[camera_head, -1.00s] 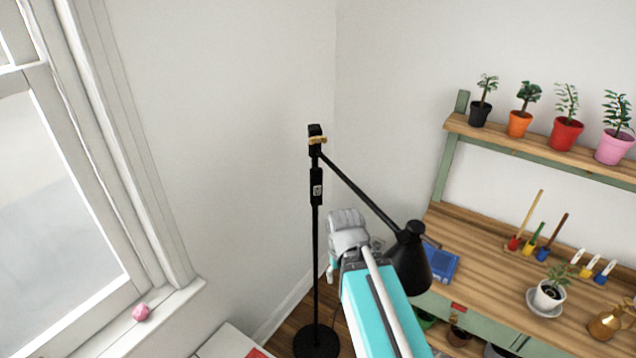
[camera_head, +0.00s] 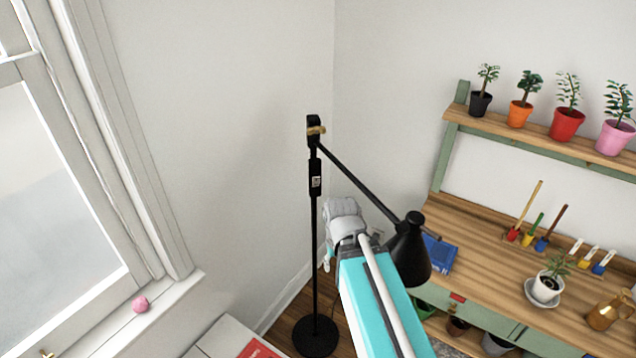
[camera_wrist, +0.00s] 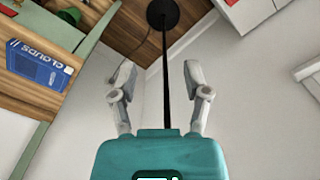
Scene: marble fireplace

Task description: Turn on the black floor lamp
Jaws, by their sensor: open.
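The black floor lamp (camera_head: 314,235) stands upright in the corner on a round base. Its arm slopes down to the right to a black cone shade (camera_head: 409,256). A small switch box (camera_head: 315,182) with a pale mark sits on the upper pole, and a brass-coloured knob (camera_head: 316,130) is at the top. In the wrist view, the pole (camera_wrist: 166,75) runs between the two spread fingers of my gripper (camera_wrist: 159,85), touching neither as far as I can see. The gripper is open and empty. The switch box is not visible in the wrist view.
A wooden bench (camera_head: 470,250) with a blue book (camera_head: 440,254), paint pots and a potted plant (camera_head: 547,287) stands at right; its shelf (camera_head: 550,138) holds several potted plants. A window sill (camera_head: 150,310) with a pink object (camera_head: 140,304) is at left. A white surface (camera_head: 228,340) is low in front.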

